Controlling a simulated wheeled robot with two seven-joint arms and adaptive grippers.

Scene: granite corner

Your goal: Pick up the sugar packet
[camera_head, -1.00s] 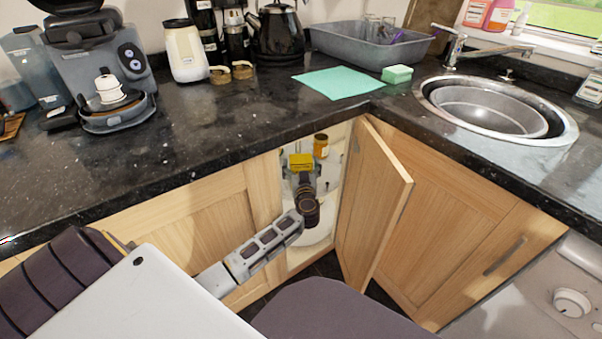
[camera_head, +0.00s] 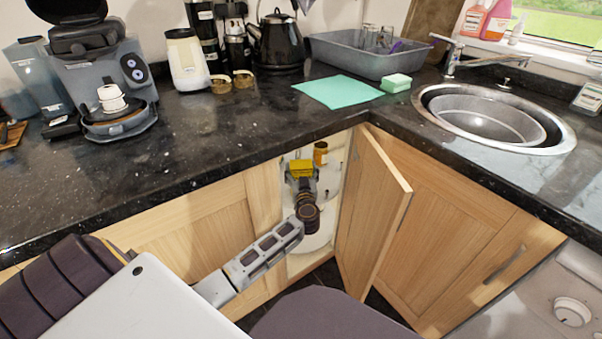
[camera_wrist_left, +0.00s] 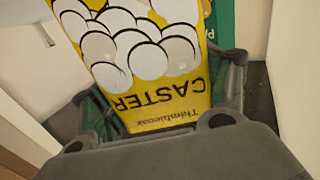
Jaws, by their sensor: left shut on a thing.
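The sugar packet is a yellow packet (camera_head: 301,168) inside the open corner cupboard. In the left wrist view the packet (camera_wrist_left: 160,85) shows white ball shapes and the upside-down word "CASTER". My left gripper (camera_head: 301,178) reaches into the cupboard from the front. Its fingers (camera_wrist_left: 165,110) lie on both sides of the packet and are shut on it. The packet's far end is cut off at the top of the wrist view. My right gripper is in neither view.
The open cupboard door (camera_head: 370,215) stands right of my left arm. An amber jar (camera_head: 320,153) is just right of the packet. A green package (camera_wrist_left: 222,30) is behind the packet. The dark worktop (camera_head: 200,140) edge runs above the opening.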

